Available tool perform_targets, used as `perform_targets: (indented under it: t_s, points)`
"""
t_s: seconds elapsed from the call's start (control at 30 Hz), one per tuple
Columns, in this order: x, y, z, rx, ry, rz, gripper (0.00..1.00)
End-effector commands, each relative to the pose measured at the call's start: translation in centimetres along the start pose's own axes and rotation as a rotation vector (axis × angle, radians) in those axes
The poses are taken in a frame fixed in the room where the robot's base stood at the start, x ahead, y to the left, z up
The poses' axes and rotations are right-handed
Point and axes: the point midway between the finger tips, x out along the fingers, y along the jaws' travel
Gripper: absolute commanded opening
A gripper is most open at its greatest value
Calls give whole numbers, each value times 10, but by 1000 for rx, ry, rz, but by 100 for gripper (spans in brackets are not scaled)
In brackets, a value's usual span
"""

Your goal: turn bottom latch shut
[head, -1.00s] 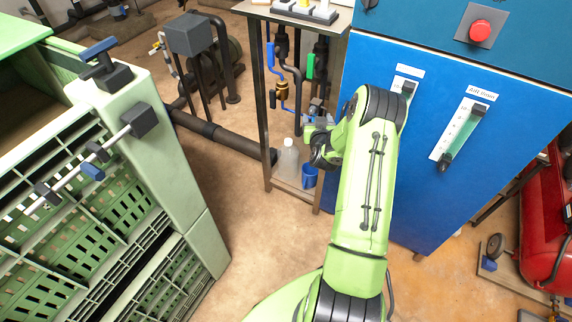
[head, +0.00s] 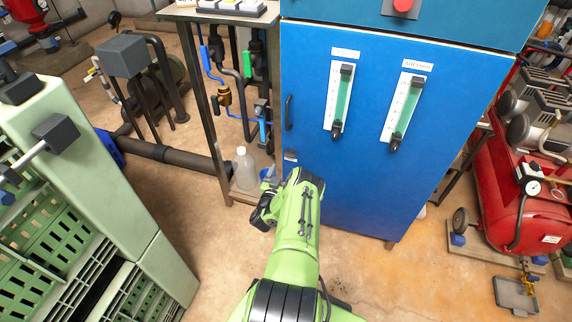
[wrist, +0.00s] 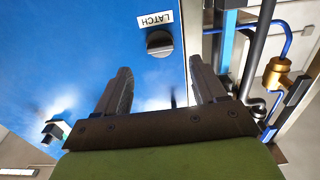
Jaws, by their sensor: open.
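A dark round latch (wrist: 159,43) with a raised bar sits on the blue cabinet door in the wrist view, beside an upside-down "LATCH" label (wrist: 155,20). The bar lies roughly level in that picture. My gripper (wrist: 160,66) is open and empty, its two fingers apart, with the latch beyond their tips, not between them.
A black door handle (head: 288,112) is above the label. Two flow gauges (head: 339,100) are on the door. A pipe stand with a bottle (head: 246,168) is close on the left. Green crates (head: 60,215) are at left, a red compressor (head: 515,185) at right.

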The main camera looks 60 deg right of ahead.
Motion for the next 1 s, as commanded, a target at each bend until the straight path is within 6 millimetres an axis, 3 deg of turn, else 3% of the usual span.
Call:
perform_targets:
  t_s: [0.1, 0.3, 0.63, 1.0]
  points:
    - [30, 1, 4, 2, 3, 3, 70]
    - [62, 0, 3, 0, 1, 0, 70]
    - [67, -1, 0, -1, -1, -3, 69]
    - [67, -1, 0, -1, -1, -3, 14]
